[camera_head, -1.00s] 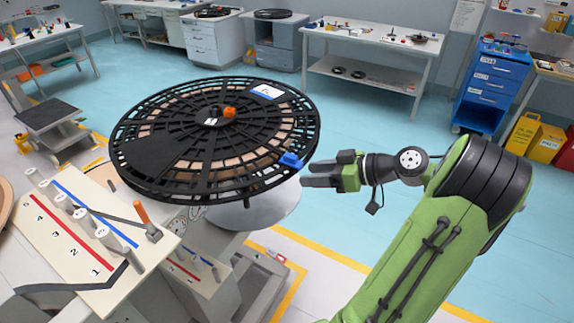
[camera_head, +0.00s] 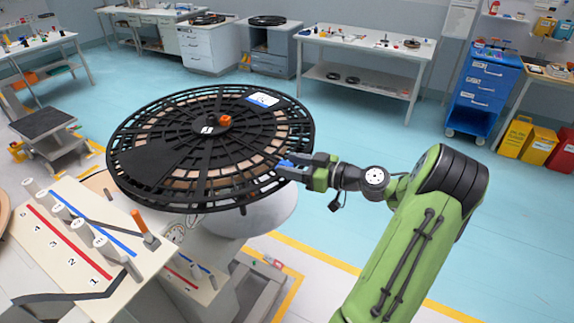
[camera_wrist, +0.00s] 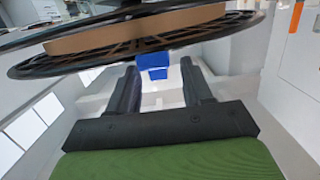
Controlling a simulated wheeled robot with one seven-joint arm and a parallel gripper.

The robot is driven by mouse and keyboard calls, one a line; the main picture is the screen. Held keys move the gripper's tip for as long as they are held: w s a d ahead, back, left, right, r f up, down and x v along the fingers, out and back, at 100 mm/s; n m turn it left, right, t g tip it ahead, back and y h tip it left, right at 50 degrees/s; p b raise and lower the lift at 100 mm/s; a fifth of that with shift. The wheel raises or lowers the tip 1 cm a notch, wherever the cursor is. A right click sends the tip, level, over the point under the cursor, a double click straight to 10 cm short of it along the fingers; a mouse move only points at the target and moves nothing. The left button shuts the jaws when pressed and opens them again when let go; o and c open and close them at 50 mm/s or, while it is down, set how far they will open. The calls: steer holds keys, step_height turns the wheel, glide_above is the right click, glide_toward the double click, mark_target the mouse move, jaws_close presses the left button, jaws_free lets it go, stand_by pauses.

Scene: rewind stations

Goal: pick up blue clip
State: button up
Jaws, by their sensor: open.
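The blue clip (camera_head: 287,163) is on the right edge of the large black reel (camera_head: 165,185), partly hidden by my fingers in the head view. In the wrist view the blue clip (camera_wrist: 153,65) shows just under the reel's rim (camera_wrist: 60,65), between the fingertips. My gripper (camera_head: 290,168) is at the reel's edge, level with the clip. In the wrist view my gripper (camera_wrist: 157,75) has its two dark fingers apart, one on each side of the clip. I cannot tell whether they touch it.
The reel also bears an orange knob (camera_head: 225,121) and a white-and-blue label (camera_head: 263,99). A panel with numbered pegs (camera_head: 85,275) stands at the front left. A blue drawer cart (camera_head: 485,90) stands at the far right. Open floor lies behind the reel.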

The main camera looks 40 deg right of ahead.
steer(key=shift+x, duration=1.05)
steer(key=shift+s, duration=0.1)
steer(key=shift+c, duration=1.1)
jaws_close()
